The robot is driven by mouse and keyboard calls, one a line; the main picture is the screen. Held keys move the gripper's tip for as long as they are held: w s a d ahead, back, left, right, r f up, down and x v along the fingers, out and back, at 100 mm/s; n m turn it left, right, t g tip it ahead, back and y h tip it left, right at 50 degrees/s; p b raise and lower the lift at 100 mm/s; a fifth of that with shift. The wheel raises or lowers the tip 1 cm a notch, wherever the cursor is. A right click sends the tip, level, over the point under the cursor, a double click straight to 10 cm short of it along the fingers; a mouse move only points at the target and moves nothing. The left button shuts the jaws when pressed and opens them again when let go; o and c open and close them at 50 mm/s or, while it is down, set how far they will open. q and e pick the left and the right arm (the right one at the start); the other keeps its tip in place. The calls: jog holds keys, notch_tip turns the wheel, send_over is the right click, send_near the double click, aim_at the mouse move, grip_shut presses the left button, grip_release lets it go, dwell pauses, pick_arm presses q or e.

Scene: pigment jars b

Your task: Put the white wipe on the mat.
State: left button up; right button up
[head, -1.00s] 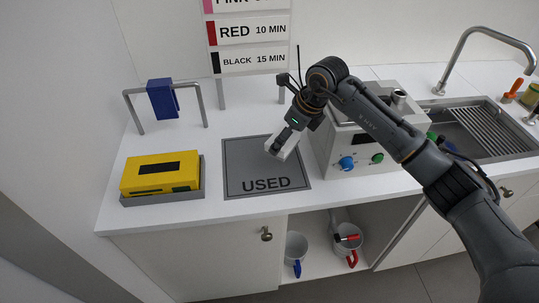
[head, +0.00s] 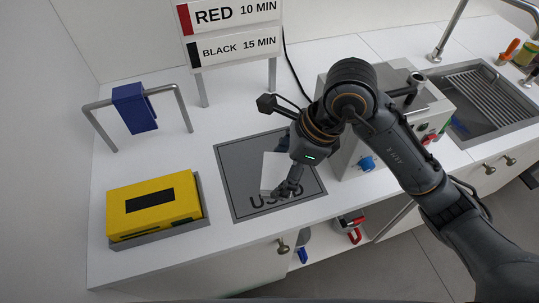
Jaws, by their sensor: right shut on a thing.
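The white wipe (head: 272,171) shows as a pale flat patch over the middle of the grey mat (head: 239,181), which is marked USED. My right gripper (head: 288,170) points down over the mat, shut on the wipe at its right side. The gripper hides part of the wipe and some of the mat's lettering. I cannot tell whether the wipe touches the mat. My left gripper is not in view.
A yellow box (head: 152,208) in a grey tray stands left of the mat. A blue cloth (head: 134,107) hangs on a metal rail behind it. A grey machine (head: 350,150) with knobs stands close on the right, with a sink (head: 480,100) beyond.

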aim_at(278, 153)
jog(key=w, duration=0.1)
jog(key=w+f+p, duration=0.1)
jog(key=w, duration=0.1)
jog(key=w+a, duration=0.1)
jog(key=shift+w+f, duration=0.15)
jog(key=shift+f, duration=0.1)
jog(key=w+f, duration=0.1)
jog(key=f, duration=0.1)
jog(key=w+f+p, duration=0.1)
jog(key=w+f, duration=0.1)
jog(key=w+a+f+p, duration=0.1)
jog(key=w+f, duration=0.1)
jog(key=shift+w+f, duration=0.2)
notch_tip(278, 153, down, 3)
jog(key=shift+w+a+p, duration=0.1)
jog(key=shift+p, duration=0.9)
jog(key=shift+f, duration=0.2)
jog(key=shift+f, duration=0.1)
jog(key=o, duration=1)
